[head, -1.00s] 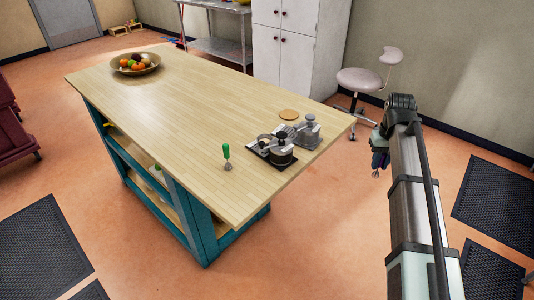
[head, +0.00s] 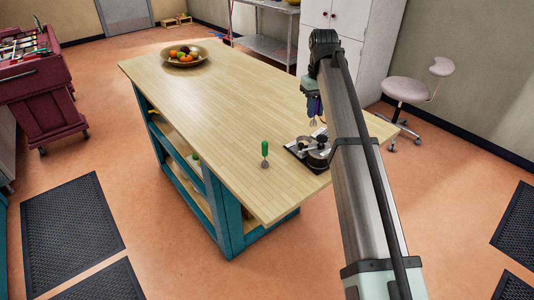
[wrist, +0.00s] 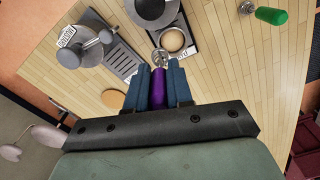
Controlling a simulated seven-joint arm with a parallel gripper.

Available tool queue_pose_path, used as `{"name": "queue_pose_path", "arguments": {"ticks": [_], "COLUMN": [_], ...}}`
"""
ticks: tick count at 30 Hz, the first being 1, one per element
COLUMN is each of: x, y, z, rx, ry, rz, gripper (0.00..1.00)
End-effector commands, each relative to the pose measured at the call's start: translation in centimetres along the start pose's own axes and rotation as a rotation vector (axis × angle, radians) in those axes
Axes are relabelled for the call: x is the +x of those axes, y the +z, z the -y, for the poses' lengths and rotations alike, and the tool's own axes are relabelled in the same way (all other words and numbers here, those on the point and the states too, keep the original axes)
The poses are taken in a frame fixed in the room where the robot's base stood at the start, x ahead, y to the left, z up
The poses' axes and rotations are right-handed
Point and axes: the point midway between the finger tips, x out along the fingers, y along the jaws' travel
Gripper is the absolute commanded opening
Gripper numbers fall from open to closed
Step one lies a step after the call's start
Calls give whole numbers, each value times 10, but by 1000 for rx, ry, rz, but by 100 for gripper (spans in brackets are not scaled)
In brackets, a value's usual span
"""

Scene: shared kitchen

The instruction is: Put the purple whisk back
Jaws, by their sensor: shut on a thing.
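My gripper (head: 314,103) is shut on the purple whisk (wrist: 158,89) and holds it above the right part of the wooden table (head: 210,105). In the wrist view, the purple handle sits between the two blue fingers (wrist: 160,80), with its metal head pointing away toward a black tray (wrist: 194,52). On that tray are a dark grey round pot (wrist: 152,8) and a tan-topped round piece (wrist: 172,40). In the head view, my arm hides part of this area.
A grey slotted stand (wrist: 122,60) with a round grey piece (wrist: 88,48) lies beside the black tray. A tan disc (wrist: 112,99) is near it. A fruit bowl (head: 185,57) stands at the far end. The table's middle is clear. A stool (head: 408,88) stands beyond.

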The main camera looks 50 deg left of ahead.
Motion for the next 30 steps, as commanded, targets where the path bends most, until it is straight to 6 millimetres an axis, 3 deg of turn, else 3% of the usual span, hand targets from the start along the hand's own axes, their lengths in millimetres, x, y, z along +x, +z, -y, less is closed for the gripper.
{"name": "queue_pose_path", "arguments": {"ticks": [1,6,12,20,30], "x": [1,4,6,14,64], "y": [-8,-27,-38,-41,-40], "z": [21,79,125,143,143], "rx": [-31,-117,-182,-208,-207], "ry": [0,-1,-1,-2,-2], "rz": [0,-1,-1,1,-1], "gripper": [0,0,0,0,0]}}
